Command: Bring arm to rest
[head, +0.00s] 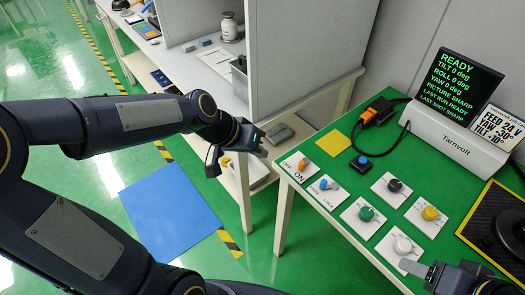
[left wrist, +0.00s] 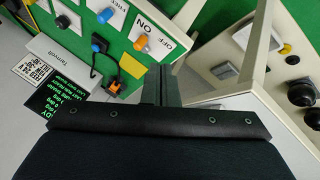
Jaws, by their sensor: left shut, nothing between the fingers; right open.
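My left arm reaches in from the left of the head view. Its gripper (head: 262,150) is shut and empty, in the air beside the left end of the green control table (head: 325,145), near the OFF/ON plate with an orange knob (head: 303,164). In the left wrist view the shut fingers (left wrist: 160,80) point toward the gap between the control table and another bench; the orange knob (left wrist: 141,43) shows just left of them, apart from them. My right gripper (head: 425,274) is open at the lower right of the head view, close to the white knob (head: 403,245); its far finger is partly hidden.
The table carries several knob plates, a blue button (head: 362,161), an orange connector (head: 378,110) and a display reading READY (head: 459,80). A grey partitioned bench (head: 300,60) stands behind the left gripper. A blue mat (head: 167,208) lies on the open green floor.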

